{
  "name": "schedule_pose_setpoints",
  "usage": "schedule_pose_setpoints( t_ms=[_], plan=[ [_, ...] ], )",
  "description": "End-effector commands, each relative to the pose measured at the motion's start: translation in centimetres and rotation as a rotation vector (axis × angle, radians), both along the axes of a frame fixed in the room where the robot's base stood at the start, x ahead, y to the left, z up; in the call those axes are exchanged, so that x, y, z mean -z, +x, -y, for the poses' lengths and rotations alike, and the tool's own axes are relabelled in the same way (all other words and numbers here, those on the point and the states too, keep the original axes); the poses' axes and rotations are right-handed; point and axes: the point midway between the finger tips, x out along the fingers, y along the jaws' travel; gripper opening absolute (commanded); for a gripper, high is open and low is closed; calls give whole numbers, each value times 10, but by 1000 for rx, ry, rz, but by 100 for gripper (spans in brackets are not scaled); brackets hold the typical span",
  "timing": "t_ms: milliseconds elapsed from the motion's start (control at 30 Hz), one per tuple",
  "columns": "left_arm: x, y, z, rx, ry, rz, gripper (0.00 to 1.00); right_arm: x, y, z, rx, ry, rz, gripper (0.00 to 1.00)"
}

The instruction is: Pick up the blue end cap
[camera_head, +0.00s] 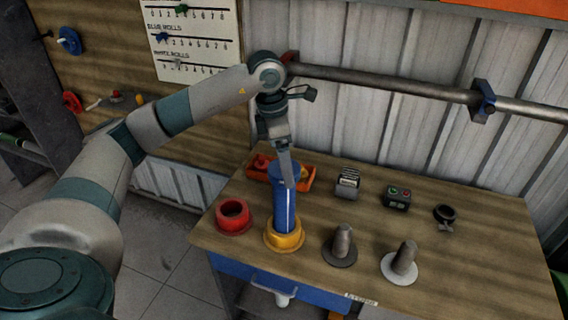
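A blue cylinder (284,210) with a pale vertical stripe stands upright on a yellow flanged cap (284,236) on the workbench. I cannot tell whether its blue top is a separate end cap. My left gripper (288,176) reaches down from above and overlaps the top of the cylinder. Only one narrow finger shows clearly, so whether it is open or shut on the cylinder is hidden. A round blue piece (69,40) is fixed on the wooden panel at the upper left. A red flanged cap (233,216) lies left of the cylinder. My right gripper is out of view.
An orange tray (307,182) lies behind the cylinder. Two grey posts on round bases, a dark one (341,246) and a pale one (401,264), stand to the right. A small box (347,184), a button box (397,197) and a dark ring (444,215) are farther back. The front right is clear.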

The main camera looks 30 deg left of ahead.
Motion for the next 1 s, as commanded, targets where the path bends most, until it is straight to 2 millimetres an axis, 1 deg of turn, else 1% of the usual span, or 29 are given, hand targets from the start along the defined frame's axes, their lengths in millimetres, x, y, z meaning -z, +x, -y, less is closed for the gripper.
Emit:
schedule_pose_setpoints(
  t_ms=[133,533,567,600,667,700,733,1000],
  plan=[
    [4,1,1,1,-1,1,88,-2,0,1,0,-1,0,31],
    [4,1,1,0,-1,1,88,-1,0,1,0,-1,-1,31],
    [4,1,1,0,-1,1,80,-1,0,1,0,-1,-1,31],
    [4,1,1,0,-1,1,71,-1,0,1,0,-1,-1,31],
    [4,1,1,0,-1,1,57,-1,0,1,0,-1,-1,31],
    [4,1,1,0,-1,1,47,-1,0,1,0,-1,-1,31],
    [4,1,1,0,-1,1,45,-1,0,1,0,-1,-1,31],
    [4,1,1,0,-1,1,45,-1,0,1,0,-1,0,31]
  ],
)
